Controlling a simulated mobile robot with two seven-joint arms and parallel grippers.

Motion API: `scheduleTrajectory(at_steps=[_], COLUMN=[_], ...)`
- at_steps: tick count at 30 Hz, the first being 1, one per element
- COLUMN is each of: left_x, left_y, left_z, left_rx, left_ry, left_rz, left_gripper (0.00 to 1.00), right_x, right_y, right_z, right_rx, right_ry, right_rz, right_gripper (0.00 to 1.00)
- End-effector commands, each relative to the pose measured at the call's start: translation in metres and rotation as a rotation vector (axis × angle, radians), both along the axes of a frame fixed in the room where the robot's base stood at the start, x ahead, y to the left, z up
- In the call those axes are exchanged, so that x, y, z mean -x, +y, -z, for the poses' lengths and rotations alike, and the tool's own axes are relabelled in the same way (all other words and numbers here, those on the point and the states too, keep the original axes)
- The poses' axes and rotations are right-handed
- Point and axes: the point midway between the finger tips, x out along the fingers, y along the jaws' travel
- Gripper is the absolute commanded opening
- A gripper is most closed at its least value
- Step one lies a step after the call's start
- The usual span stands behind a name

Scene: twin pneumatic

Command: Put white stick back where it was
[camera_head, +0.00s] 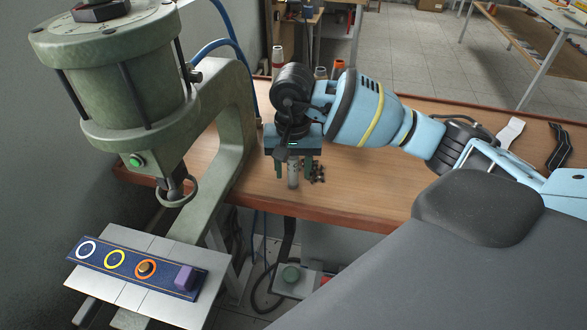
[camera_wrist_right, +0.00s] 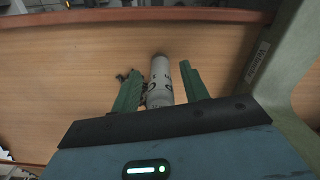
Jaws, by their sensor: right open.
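The white stick (camera_head: 293,174) appears to stand upright on the wooden table near its front edge. It also shows in the right wrist view (camera_wrist_right: 161,80), with dark marks on its side. My right gripper (camera_head: 308,168) points down over it. Its green fingers are open on either side of the stick, and the wrist view shows a gap between the stick and the right-hand finger (camera_wrist_right: 192,82). A blue board (camera_head: 127,266) with white, yellow and orange rings lies on the press plate. The white ring (camera_head: 87,250) and yellow ring (camera_head: 115,259) look empty. My left gripper is not in view.
A green pneumatic press (camera_head: 122,85) stands left of the gripper. A purple block (camera_head: 184,277) and a brown peg (camera_head: 146,267) sit on the board. Small dark pieces (camera_head: 318,173) lie beside the stick. Several spools (camera_head: 278,56) stand farther back.

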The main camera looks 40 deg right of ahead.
Motion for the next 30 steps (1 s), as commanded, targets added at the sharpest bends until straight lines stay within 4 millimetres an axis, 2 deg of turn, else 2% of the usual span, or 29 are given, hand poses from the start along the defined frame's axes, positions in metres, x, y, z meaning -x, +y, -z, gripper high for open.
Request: scheduleTrajectory(at_steps=[12,16,21,30], left_x=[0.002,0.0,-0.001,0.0], left_y=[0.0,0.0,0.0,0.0], left_z=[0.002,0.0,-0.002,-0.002], left_rx=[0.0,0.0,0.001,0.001], left_ry=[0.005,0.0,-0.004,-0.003], left_rz=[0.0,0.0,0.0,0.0], left_gripper=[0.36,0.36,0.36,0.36], right_x=[-0.001,-0.001,0.0,0.0], right_y=[0.0,0.0,0.0,0.0], right_z=[-0.079,-0.099,-0.112,-0.114], right_rx=[-0.001,0.001,0.0,-0.001], right_ry=[-0.005,-0.004,-0.003,0.001], right_rz=[0.0,0.001,0.0,0.0], right_gripper=[0.45,0.45,0.45,0.45])
